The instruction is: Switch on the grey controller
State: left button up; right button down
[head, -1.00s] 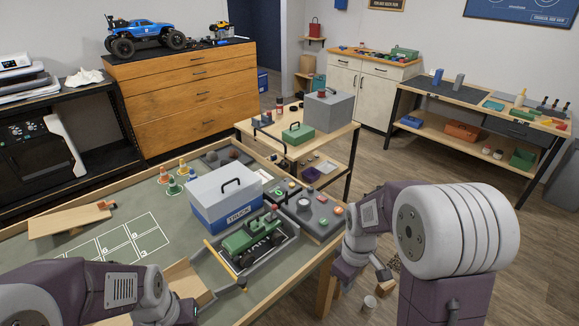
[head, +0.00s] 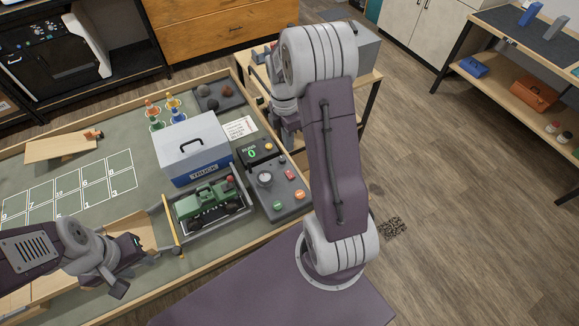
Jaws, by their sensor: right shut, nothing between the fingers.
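The grey controller (head: 285,200) lies along the right edge of the green table mat. My left gripper (head: 133,272) is over the near left of the table, fingers apart and empty.
A white-and-blue TRUCK box (head: 193,150) stands left of the controller. A green truck (head: 207,202) sits in a grey tray in front of it. Small cones (head: 172,103) and a tray of rocks (head: 218,97) lie further back. A wooden ramp (head: 62,147) is at left.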

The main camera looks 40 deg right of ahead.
aim_at(292, 177)
jog(key=f, duration=0.4)
jog(key=s+f, duration=0.1)
jog(key=f, duration=0.8)
jog(key=shift+s+d+f, duration=0.1)
jog(key=shift+s+f, duration=0.15)
jog(key=shift+s, duration=0.15)
jog(key=shift+f, duration=0.25)
jog(key=shift+s+f, duration=0.1)
jog(key=shift+f, duration=0.15)
jog(key=shift+r, duration=0.1)
jog(key=shift+w+r+p, duration=0.15)
jog(key=shift+w+p, duration=0.25)
jog(key=shift+w, duration=0.4)
